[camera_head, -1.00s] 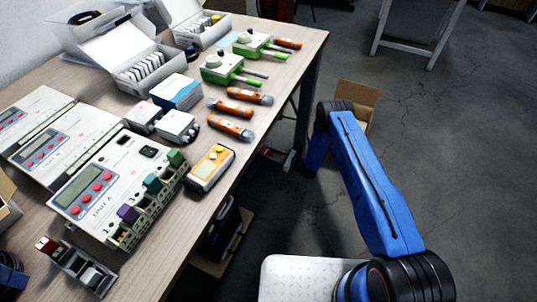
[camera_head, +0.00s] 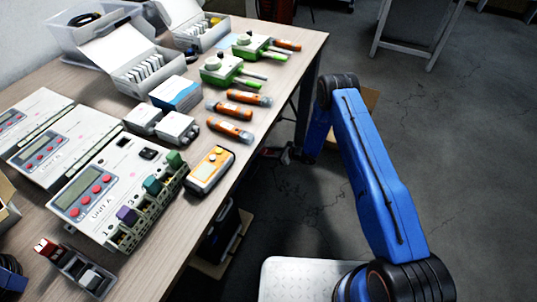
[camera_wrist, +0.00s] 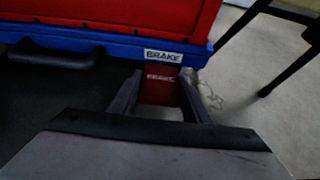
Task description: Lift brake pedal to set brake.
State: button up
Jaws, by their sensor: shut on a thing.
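The brake pedal (camera_wrist: 160,88) is a red block marked BRAKE, jutting out below a blue edge with a BRAKE label (camera_wrist: 163,57) in the wrist view. My gripper (camera_wrist: 161,82) is shut on the pedal, with one dark finger on each side of it. In the head view my gripper (camera_head: 280,153) is small and dark beside the table, low down near its right side. The pedal cannot be made out clearly there. The exact tilt of the pedal is hard to tell.
A red and blue body (camera_wrist: 110,20) with a black handle (camera_wrist: 55,48) fills the upper left of the wrist view. A dark table leg (camera_wrist: 268,45) is at right. The wooden table (camera_head: 180,250) holds instruments and boxes. Open floor (camera_head: 450,140) lies right of my arm.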

jog(key=o, duration=1.5)
jog(key=shift+d, duration=0.1)
jog(key=v, duration=1.7)
jog(key=shift+d+r, duration=0.1)
